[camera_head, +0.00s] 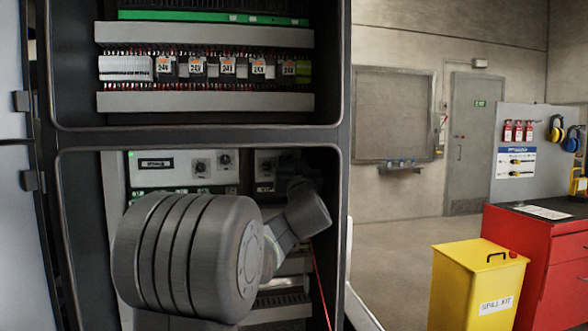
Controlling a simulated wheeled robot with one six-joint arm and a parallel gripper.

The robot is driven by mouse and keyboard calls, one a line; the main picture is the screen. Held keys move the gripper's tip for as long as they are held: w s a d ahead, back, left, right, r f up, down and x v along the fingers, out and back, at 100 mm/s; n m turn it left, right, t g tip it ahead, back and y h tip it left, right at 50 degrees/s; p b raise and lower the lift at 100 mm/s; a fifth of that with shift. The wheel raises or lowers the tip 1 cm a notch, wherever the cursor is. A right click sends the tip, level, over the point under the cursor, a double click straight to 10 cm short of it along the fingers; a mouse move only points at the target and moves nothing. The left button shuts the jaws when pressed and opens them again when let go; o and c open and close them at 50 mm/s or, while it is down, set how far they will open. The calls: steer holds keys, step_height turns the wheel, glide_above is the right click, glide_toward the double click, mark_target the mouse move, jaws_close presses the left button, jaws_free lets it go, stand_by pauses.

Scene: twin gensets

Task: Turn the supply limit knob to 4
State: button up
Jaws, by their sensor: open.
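A light grey control panel (175,171) sits inside the lower opening of a dark cabinet. It carries two small dark round knobs, a left knob (200,165) and a right knob (225,160). Their labels and scale marks are too small to read, so I cannot tell which, if either, is the supply limit knob. A second panel section (264,160) to the right is partly covered by my arm. My arm reaches into the lower opening and hides much of the panel below the knobs. My gripper's jaws are hidden behind my arm.
The cabinet's dark frame (200,138) borders the opening, with terminal rows (205,68) above. A thin red cable (321,285) hangs at the opening's right. A yellow spill kit bin (468,290) and red workbench (540,262) stand right. Floor between cabinet and bin is clear.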

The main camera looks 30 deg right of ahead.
steer(key=v, duration=1.3)
steer(key=shift+s+b, duration=0.35)
steer(key=shift+b, duration=0.05)
steer(key=shift+a+f, duration=0.1)
steer(key=shift+f, duration=0.05)
